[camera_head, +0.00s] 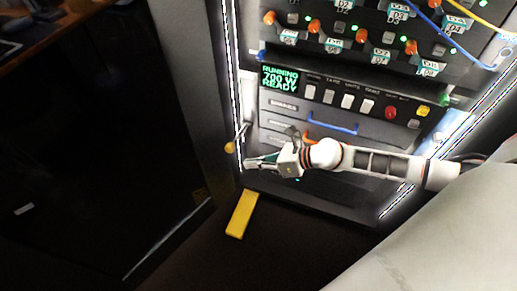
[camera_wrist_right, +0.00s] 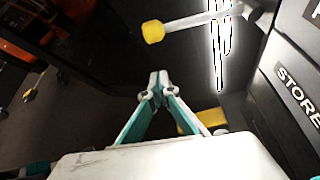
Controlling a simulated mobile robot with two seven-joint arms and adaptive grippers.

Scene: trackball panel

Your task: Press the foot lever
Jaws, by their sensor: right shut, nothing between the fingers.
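A flat yellow bar (camera_head: 241,214), which looks like the foot lever, sticks out low at the foot of the panel. In the right wrist view its yellow part (camera_wrist_right: 200,122) shows partly hidden behind my fingers. A thin grey lever with a yellow knob (camera_head: 230,147) sticks out higher, at the panel's left edge; its knob also shows in the right wrist view (camera_wrist_right: 153,32). My right gripper (camera_head: 248,163) is shut and empty, above the yellow bar and just below the knob, apart from the bar. In the right wrist view its fingertips (camera_wrist_right: 158,80) meet. My left gripper is not in view.
The panel's lower front has drawers with a blue handle (camera_head: 333,127), switches (camera_head: 347,101) and a red button (camera_head: 390,112). Cables hang at the upper right. A dark cabinet (camera_head: 100,150) stands at the left. Dark floor lies open around the yellow bar.

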